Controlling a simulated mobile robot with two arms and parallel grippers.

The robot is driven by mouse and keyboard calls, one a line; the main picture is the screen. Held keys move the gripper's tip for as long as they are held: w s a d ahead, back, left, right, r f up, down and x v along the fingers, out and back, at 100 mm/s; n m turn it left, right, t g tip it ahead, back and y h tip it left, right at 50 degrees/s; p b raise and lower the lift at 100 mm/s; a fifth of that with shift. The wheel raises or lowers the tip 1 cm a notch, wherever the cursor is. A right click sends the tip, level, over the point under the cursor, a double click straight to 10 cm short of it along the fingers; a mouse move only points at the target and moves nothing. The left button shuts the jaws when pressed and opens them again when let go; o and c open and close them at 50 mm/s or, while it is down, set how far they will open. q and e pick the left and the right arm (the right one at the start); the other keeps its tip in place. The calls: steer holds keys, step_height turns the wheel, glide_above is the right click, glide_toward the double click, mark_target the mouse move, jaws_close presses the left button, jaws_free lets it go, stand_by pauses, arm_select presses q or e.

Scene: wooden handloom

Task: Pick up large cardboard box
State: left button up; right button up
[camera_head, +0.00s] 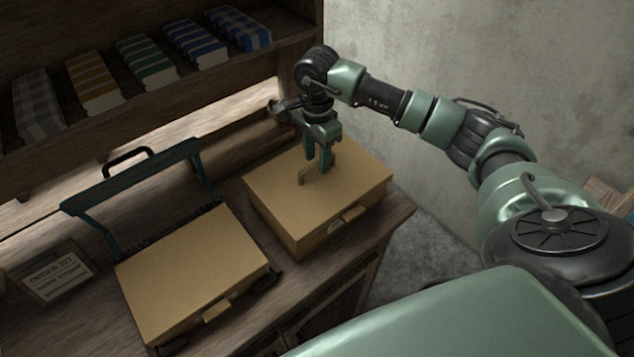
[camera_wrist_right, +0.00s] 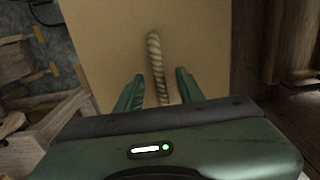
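Two tan cardboard boxes stand side by side on the wooden bench. The right box (camera_head: 285,198) looks taller and has a rope handle (camera_head: 302,175) on its lid; the left box (camera_head: 190,275) looks flatter. My right gripper (camera_head: 319,168) points down over the right box. In the right wrist view, the open fingers (camera_wrist_right: 158,92) are on either side of the twisted rope handle (camera_wrist_right: 154,55), with gaps between them and the rope. The box lid (camera_wrist_right: 110,45) fills the middle of that view. My left gripper is not in view.
A dark green frame with a black handle (camera_head: 130,160) stands behind the left box. A printed order card (camera_head: 57,275) is at the left. Folded patterned cloths (camera_head: 145,60) lie on the shelf above. A bare wall (camera_head: 420,50) is to the right of the bench.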

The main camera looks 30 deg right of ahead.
steer(key=shift+f, duration=0.15)
jaws_close()
stand_by(1.5)
